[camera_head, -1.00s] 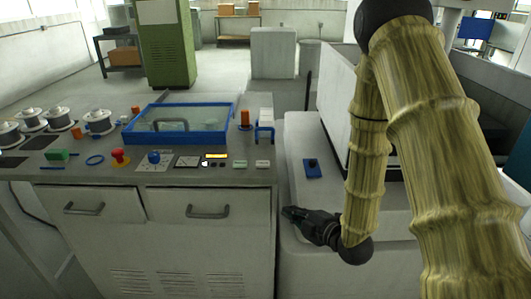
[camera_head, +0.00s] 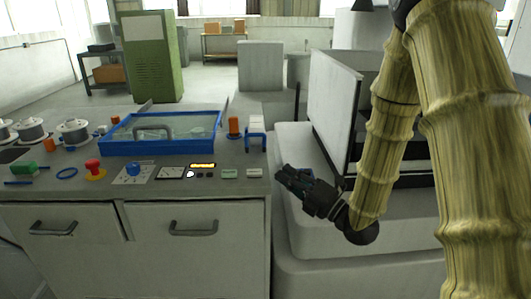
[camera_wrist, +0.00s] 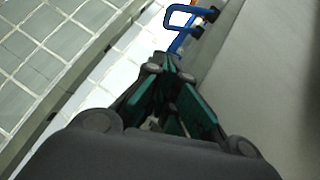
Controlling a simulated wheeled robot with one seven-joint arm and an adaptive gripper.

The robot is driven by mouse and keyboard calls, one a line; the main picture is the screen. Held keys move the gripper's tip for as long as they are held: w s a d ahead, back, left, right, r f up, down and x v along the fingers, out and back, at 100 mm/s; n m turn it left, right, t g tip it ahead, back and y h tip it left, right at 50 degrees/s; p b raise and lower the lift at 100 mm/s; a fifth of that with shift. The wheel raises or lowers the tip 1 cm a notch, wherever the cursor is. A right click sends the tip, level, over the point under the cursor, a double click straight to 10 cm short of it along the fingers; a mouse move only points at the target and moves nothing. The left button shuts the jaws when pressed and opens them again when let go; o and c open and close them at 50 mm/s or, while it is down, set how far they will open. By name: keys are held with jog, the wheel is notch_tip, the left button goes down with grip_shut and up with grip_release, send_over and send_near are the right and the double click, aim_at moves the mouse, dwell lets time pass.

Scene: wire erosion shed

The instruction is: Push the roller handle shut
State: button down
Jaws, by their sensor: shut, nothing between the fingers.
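A blue looped handle (camera_head: 256,141), which looks like the roller handle, stands at the right end of the grey console's top. It also shows at the top of the wrist view (camera_wrist: 178,20), with dark round parts beside it. How far open it stands, I cannot tell. My gripper (camera_head: 281,174) is shut and empty, to the right of and nearer than the handle, beside the console's right edge. In the wrist view my gripper's fingertips (camera_wrist: 170,62) point toward the handle, with a visible gap between them.
A blue-framed clear lid (camera_head: 165,132) with a grey handle lies left of the blue handle. An orange spool (camera_head: 234,127) stands close beside it. A red button (camera_head: 93,168) and small controls line the console front. A white machine (camera_head: 335,110) stands at the right.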

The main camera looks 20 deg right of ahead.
jog(key=p+x, duration=0.1)
jog(key=x, duration=0.8)
jog(key=shift+w+a+r, duration=0.15)
jog(key=shift+w, duration=0.05)
jog(key=shift+w+d+r+p, duration=0.1)
jog(key=shift+w+r+p, duration=0.1)
jog(key=shift+w, duration=0.35)
jog(key=shift+w+d+r+p, duration=0.1)
jog(key=shift+w+r, duration=0.1)
jog(key=shift+w, duration=0.3)
jog(key=shift+w+d+r, duration=0.15)
jog(key=shift+w, duration=0.3)
jog(key=shift+w+d+r, duration=0.1)
jog(key=shift+w+r, duration=0.05)
jog(key=shift+w, duration=0.25)
jog(key=shift+w+r, duration=0.1)
